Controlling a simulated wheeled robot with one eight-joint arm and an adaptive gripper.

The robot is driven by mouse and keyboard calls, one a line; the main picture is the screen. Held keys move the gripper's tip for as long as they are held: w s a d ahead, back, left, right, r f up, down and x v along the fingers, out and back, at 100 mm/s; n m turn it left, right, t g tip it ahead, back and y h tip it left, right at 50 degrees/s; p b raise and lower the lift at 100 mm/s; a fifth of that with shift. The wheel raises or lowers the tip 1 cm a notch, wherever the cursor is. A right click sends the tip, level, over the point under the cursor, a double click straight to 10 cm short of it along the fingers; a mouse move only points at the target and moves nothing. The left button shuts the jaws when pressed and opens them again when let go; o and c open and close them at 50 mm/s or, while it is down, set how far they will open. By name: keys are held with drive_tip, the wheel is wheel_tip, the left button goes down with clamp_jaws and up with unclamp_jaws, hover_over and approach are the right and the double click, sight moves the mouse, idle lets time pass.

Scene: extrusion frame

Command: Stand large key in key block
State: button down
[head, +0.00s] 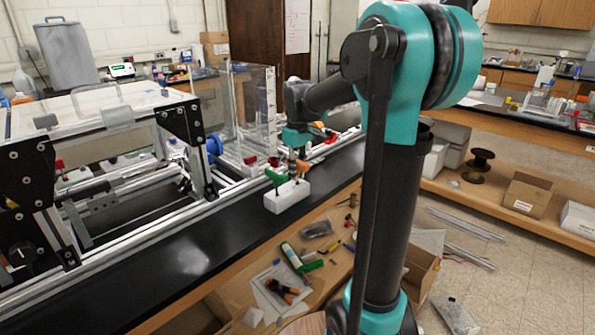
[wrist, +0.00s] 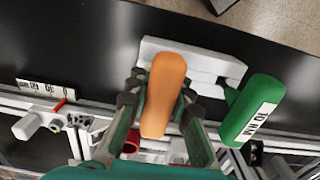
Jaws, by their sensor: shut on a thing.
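The white key block (head: 287,198) sits on the black bench top near its front edge. It also shows in the wrist view (wrist: 205,62). A green-handled key (head: 275,178) stands tilted at one end of the block; its handle (wrist: 249,112) bears a 10 MM label in the wrist view. My gripper (wrist: 160,100) is shut on an orange-handled key (wrist: 162,92), whose handle (head: 303,167) is above the block's right part in the head view.
An aluminium extrusion frame (head: 130,185) runs along the bench behind the block. A clear panel enclosure (head: 250,105) stands behind it. A white labelled piece (wrist: 45,88) lies at left in the wrist view. Tools lie on the lower wooden shelf (head: 335,270).

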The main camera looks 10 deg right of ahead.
drive_tip(key=c, duration=1.3)
unclamp_jaws()
